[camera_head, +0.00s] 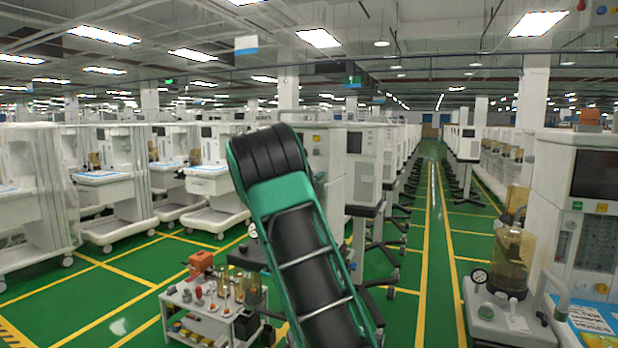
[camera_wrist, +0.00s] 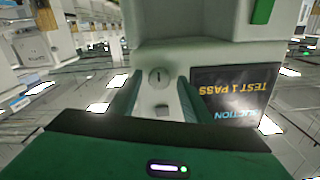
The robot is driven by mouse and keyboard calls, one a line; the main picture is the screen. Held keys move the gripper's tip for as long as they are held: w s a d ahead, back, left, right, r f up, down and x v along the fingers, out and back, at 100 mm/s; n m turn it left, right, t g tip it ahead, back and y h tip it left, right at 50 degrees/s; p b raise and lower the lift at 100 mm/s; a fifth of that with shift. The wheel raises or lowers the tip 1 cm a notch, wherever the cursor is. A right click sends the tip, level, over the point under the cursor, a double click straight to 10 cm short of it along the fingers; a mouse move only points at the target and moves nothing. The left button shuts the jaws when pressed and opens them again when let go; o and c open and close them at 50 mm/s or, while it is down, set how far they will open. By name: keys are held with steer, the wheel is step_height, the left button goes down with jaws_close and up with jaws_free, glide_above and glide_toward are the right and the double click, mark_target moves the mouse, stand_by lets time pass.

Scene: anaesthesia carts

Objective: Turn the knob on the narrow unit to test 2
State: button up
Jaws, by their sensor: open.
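In the wrist view the narrow unit (camera_wrist: 205,58) is a pale housing that appears upside down. Its dark screen (camera_wrist: 232,90) shows inverted text reading "TEST 1 PASS" and part of "SUCTION". A small round grey knob (camera_wrist: 157,76) with a dark mark sits on the pale face left of the screen. A smaller grey fitting (camera_wrist: 161,108) shows nearer my gripper. My gripper (camera_wrist: 157,92) is open and empty, its two green fingers on either side of the knob's line of sight. I cannot tell whether they touch it. In the head view my arm hides the gripper and the knob.
A white cart (camera_head: 205,318) with small parts stands low, left of my arm. A bench with a gauge and amber cylinder (camera_head: 512,258) is at the right. Rows of white machines line both sides. A green aisle (camera_head: 440,215) with yellow lines runs clear between.

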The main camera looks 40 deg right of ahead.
steer(key=shift+w+d, duration=0.1)
steer(key=shift+d, duration=0.2)
steer(key=c, duration=1.1)
